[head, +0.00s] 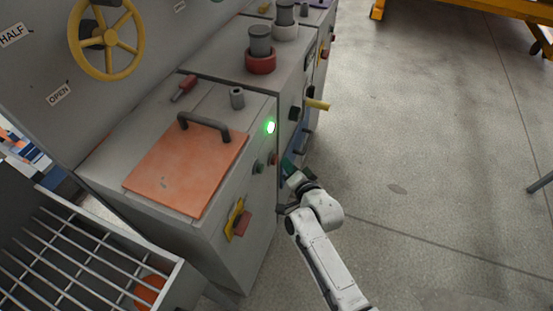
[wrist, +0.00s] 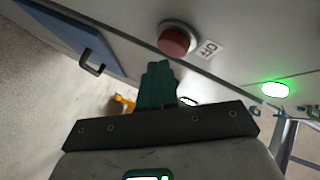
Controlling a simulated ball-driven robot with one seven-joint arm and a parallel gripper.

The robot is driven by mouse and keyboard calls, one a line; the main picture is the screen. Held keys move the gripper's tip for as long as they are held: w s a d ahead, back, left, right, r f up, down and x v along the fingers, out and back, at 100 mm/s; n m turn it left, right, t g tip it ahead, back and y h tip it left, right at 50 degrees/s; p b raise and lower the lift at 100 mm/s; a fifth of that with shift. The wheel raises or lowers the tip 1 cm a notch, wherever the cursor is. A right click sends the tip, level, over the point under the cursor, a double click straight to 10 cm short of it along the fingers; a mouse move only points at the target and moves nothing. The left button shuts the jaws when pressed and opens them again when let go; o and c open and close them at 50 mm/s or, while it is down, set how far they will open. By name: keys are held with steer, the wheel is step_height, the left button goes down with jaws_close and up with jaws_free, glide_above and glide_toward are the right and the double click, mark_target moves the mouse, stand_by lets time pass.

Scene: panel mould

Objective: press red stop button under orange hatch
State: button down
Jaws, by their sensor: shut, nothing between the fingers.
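The orange hatch (head: 187,165) lies closed on top of the grey cabinet, with a dark handle at its far edge. On the front below the lit green lamp (head: 270,127) are a small red button (head: 273,158) and a green button (head: 258,166). A red part (head: 243,224) on a yellow plate sits lower. My gripper (head: 290,168) is right of the small red button, in front of the panel. In the wrist view, the shut green fingers (wrist: 158,72) point toward a red button (wrist: 174,41) in a grey collar, beside an OFF label. A gap seems to remain; contact is unclear.
A blue panel with a black handle (wrist: 92,62) is left in the wrist view. A yellow lever (head: 317,104) sticks out from the neighbouring cabinet. A wire rack (head: 60,250) stands at lower left.

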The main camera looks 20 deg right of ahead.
steer(key=shift+w+a, duration=0.2)
steer(key=shift+w+a+r+p, duration=0.1)
steer(key=shift+w+a+p, duration=0.25)
steer(key=shift+p, duration=0.35)
stand_by(0.6)
steer(key=shift+s, duration=0.1)
steer(key=shift+s+d+b, duration=0.55)
steer(key=shift+d+b, duration=0.05)
steer(key=shift+b, duration=0.35)
